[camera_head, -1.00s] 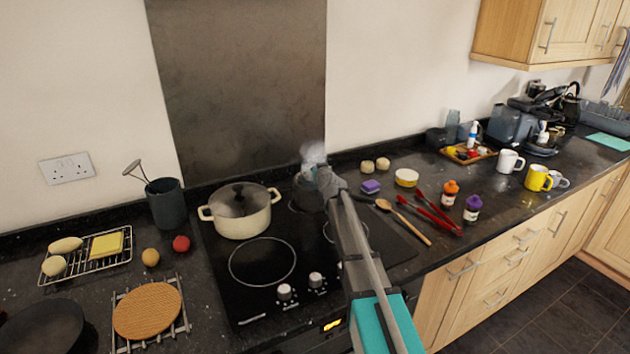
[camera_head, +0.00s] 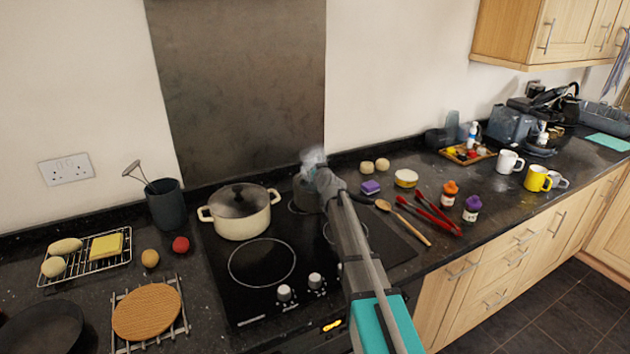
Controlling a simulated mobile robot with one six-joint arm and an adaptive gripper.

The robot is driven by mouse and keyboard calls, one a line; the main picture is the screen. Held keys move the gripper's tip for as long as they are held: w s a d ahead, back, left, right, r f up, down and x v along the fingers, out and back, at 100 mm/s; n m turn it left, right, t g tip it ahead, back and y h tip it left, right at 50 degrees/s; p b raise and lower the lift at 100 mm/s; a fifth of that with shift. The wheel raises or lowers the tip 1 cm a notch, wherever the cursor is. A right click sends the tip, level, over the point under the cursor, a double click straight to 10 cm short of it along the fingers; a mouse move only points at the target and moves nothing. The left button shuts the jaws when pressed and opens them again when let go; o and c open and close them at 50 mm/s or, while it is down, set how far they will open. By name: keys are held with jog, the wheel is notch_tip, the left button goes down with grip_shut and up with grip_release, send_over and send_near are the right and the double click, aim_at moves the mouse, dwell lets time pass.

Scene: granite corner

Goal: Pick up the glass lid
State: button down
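A cream pot (camera_head: 240,222) with two side handles stands on the back left of the hob. A dark, see-through glass lid (camera_head: 238,201) with a black knob lies on it. My gripper (camera_head: 318,178) is to the right of this pot, over the back right of the hob, apart from the lid. The fingertips are too small and covered to read.
The black hob (camera_head: 262,290) has a bare front left ring. A dark utensil pot (camera_head: 166,203) stands left of the cream pot.

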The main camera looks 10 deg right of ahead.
jog(key=shift+r, duration=0.2)
jog(key=shift+r+p, duration=0.75)
jog(key=shift+p, duration=0.2)
jog(key=s+d+r+p, duration=0.4)
jog(key=s+r+p, duration=0.7)
jog(key=s, duration=0.2)
jog(key=shift+s+d, duration=0.15)
dwell(0.8)
